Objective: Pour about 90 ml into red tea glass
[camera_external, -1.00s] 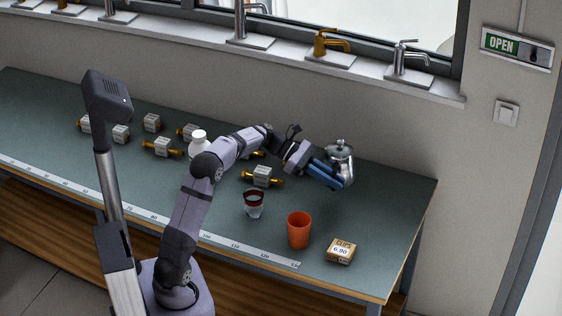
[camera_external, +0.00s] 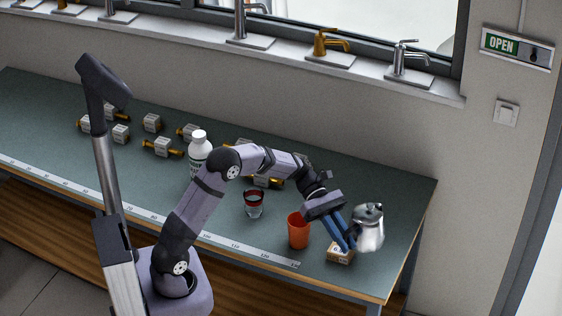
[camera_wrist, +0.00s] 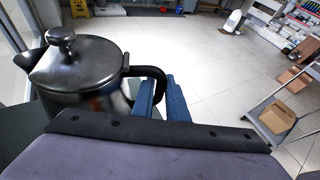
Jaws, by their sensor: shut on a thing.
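A shiny metal teapot (camera_external: 369,228) hangs in my gripper (camera_external: 349,242), which is shut on its handle. What is inside the pot is hidden.
An orange cup (camera_external: 299,230) stands between the glass and the teapot. The clips box (camera_external: 340,251) is partly hidden behind the fingers. A white bottle (camera_external: 199,155) and several boxed brass fittings (camera_external: 162,147) are further left. The bench's right rear is clear.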

